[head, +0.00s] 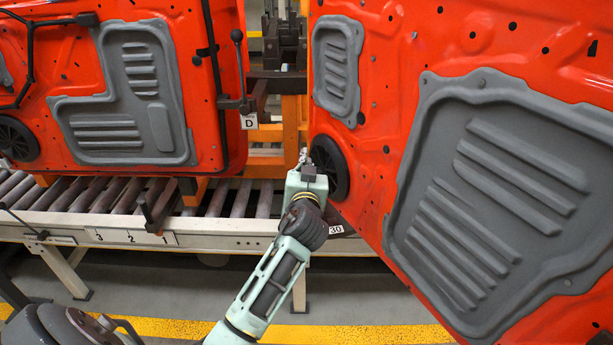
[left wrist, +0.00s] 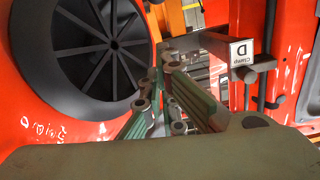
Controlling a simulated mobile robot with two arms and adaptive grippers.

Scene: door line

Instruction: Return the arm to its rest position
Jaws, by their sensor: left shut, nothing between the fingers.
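My left arm reaches up from the bottom centre of the head view. Its gripper (head: 304,158) is at the lower left edge of the right red door panel (head: 385,130), beside the black round speaker (head: 332,168). In the left wrist view the gripper's fingers (left wrist: 165,65) are shut together with nothing between them. The speaker (left wrist: 85,55) is close on their left there. I cannot tell whether the fingers touch the door. My right gripper is not in view.
Another red door panel (head: 205,30) stands at the left above a roller conveyor (head: 90,195). A clamp with a D label (head: 249,121) sits between the panels and also shows in the left wrist view (left wrist: 241,52). Grey floor with a yellow line (head: 360,334) lies below.

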